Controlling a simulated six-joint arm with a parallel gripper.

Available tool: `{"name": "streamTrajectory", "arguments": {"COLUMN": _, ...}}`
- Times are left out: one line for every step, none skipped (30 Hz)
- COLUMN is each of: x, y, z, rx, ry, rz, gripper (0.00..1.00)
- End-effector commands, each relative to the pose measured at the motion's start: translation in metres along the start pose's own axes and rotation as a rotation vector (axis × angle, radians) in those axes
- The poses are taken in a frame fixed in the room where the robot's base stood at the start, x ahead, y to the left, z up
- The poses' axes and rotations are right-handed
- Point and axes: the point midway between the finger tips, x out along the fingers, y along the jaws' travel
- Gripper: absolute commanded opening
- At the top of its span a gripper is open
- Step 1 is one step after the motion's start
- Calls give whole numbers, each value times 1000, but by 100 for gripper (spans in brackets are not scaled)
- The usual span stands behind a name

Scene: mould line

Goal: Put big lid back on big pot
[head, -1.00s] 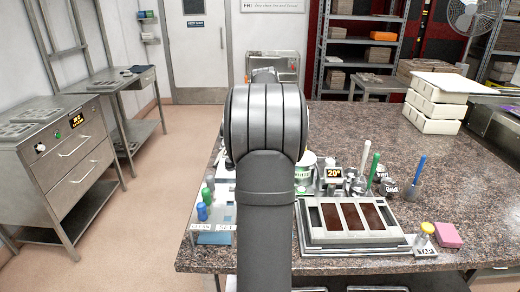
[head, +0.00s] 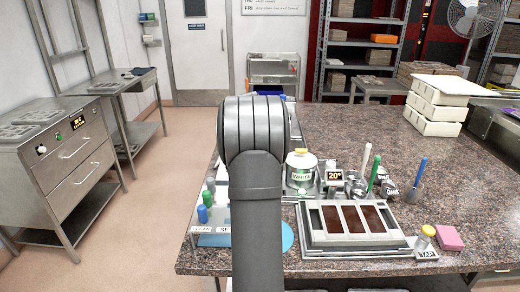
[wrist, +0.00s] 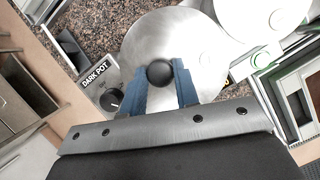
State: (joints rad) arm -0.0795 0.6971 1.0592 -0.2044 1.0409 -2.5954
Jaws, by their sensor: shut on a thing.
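The big lid (wrist: 185,32) is a round, brushed-metal disc with a black knob (wrist: 159,72) in the wrist view. My gripper (wrist: 160,84) has its blue fingers closed on both sides of the knob. The lid hangs over or rests on the unit labelled DARK POT (wrist: 97,76), which has a black dial. The big pot is hidden, so I cannot tell whether the lid touches it. In the head view my arm hides the gripper and lid.
A pot labelled WHITE (head: 302,178) stands just right of my arm. A frame with dark-filled slots (head: 350,227) lies in front, with a pink block (head: 449,238) to its right. Several small bottles (head: 203,213) stand at left. A blue round mat (head: 287,236) shows beside my arm.

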Motion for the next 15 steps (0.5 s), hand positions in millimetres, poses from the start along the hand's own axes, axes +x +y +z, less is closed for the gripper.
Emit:
{"name": "streamTrajectory", "arguments": {"x": 1, "y": 0, "z": 0, "rx": 0, "ry": 0, "rz": 0, "gripper": 1}}
{"name": "streamTrajectory", "arguments": {"x": 2, "y": 0, "z": -1, "rx": 0, "ry": 0, "rz": 0, "gripper": 1}}
{"name": "streamTrajectory", "arguments": {"x": 3, "y": 0, "z": -1, "rx": 0, "ry": 0, "rz": 0, "gripper": 1}}
{"name": "streamTrajectory", "arguments": {"x": 4, "y": 0, "z": -2, "rx": 0, "ry": -1, "rz": 0, "gripper": 1}}
{"name": "streamTrajectory", "arguments": {"x": 5, "y": 0, "z": -2, "rx": 0, "ry": -1, "rz": 0, "gripper": 1}}
{"name": "streamTrajectory", "arguments": {"x": 6, "y": 0, "z": -2, "rx": 0, "ry": 0, "rz": 0, "gripper": 30}}
{"name": "streamTrajectory", "arguments": {"x": 5, "y": 0, "z": -2, "rx": 0, "ry": 0, "rz": 0, "gripper": 36}}
{"name": "streamTrajectory", "arguments": {"x": 5, "y": 0, "z": -2, "rx": 0, "ry": 0, "rz": 0, "gripper": 42}}
{"name": "streamTrajectory", "arguments": {"x": 5, "y": 0, "z": -2, "rx": 0, "ry": 0, "rz": 0, "gripper": 50}}
{"name": "streamTrajectory", "arguments": {"x": 5, "y": 0, "z": -2, "rx": 0, "ry": 0, "rz": 0, "gripper": 50}}
{"name": "streamTrajectory", "arguments": {"x": 5, "y": 0, "z": -2, "rx": 0, "ry": 0, "rz": 0, "gripper": 50}}
{"name": "streamTrajectory", "arguments": {"x": 5, "y": 0, "z": -2, "rx": 0, "ry": 0, "rz": 0, "gripper": 50}}
{"name": "streamTrajectory", "arguments": {"x": 5, "y": 0, "z": -2, "rx": 0, "ry": 0, "rz": 0, "gripper": 50}}
{"name": "streamTrajectory", "arguments": {"x": 5, "y": 0, "z": -2, "rx": 0, "ry": 0, "rz": 0, "gripper": 50}}
{"name": "streamTrajectory", "arguments": {"x": 5, "y": 0, "z": -2, "rx": 0, "ry": 0, "rz": 0, "gripper": 50}}
